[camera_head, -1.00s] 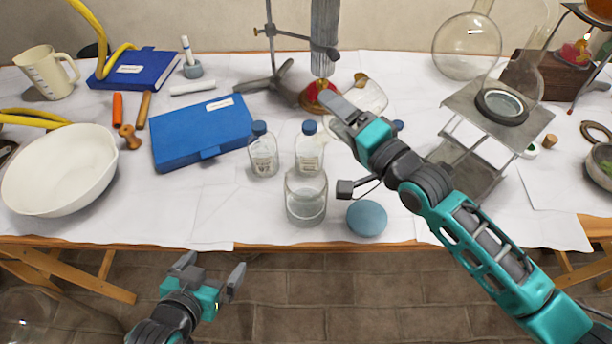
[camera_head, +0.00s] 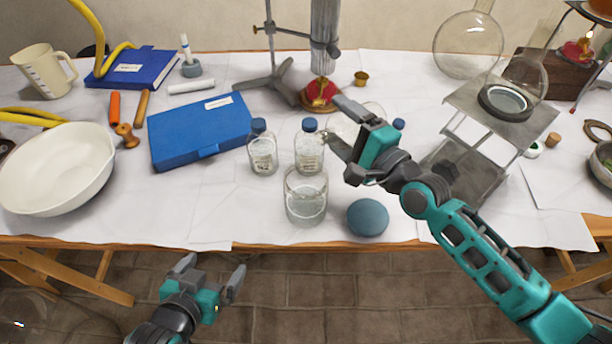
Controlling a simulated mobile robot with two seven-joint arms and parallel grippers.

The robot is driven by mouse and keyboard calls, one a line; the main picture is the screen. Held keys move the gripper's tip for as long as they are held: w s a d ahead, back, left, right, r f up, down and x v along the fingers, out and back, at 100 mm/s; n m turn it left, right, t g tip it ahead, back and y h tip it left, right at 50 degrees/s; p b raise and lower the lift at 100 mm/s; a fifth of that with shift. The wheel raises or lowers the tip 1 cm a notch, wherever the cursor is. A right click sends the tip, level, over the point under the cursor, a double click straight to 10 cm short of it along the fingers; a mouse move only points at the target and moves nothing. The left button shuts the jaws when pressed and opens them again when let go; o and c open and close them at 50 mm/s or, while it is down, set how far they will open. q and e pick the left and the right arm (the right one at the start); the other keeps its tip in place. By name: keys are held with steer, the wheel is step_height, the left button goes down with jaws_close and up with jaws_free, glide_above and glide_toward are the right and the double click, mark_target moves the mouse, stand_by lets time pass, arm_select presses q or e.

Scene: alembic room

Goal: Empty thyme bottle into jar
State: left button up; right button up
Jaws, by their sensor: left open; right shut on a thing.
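Two clear bottles with blue caps stand upright on the white-covered table, a left one (camera_head: 262,155) and a middle one (camera_head: 310,155). I cannot read their labels, so I cannot tell which holds thyme. An open glass jar (camera_head: 305,199) stands in front of the middle bottle and looks clear inside. A blue-grey round disc (camera_head: 368,218) lies right of the jar. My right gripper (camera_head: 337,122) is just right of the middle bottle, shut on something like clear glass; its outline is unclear. My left gripper (camera_head: 208,268) is open and empty, below the table's front edge.
A blue case (camera_head: 200,132) lies left of the bottles, and a white bowl (camera_head: 60,170) at the far left. A burner (camera_head: 321,92) with a stand is behind. A metal platform (camera_head: 520,130) carries a flask at right. Another blue cap (camera_head: 398,124) shows behind my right arm.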

steer(key=shift+f+m, duration=0.4)
steer(key=shift+m, duration=0.2)
steer(key=shift+f+m+b, duration=0.2)
steer(key=shift+m+b, duration=0.25)
steer(key=shift+m, duration=0.45)
steer(key=m, duration=0.2)
steer(key=shift+m, duration=0.3)
steer(key=shift+f+m, duration=0.1)
steer(key=shift+m, duration=0.9)
steer(key=m, duration=0.1)
steer(key=m+p, duration=0.1)
steer(key=m, duration=0.1)
steer(key=shift+s+a, duration=0.15)
steer(key=shift+a, duration=0.1)
steer(key=shift+s+a+m+p, duration=0.2)
steer(key=shift+m+p, duration=0.3)
steer(key=shift+m, duration=0.6)
steer(key=shift+w+d+r+m+p, duration=0.2)
steer(key=shift+r+m+p, duration=0.15)
steer(key=shift+m, duration=0.55)
steer(key=shift+w+d+m, duration=0.15)
steer(key=shift+d+m, duration=0.05)
steer(key=shift+m, duration=0.6)
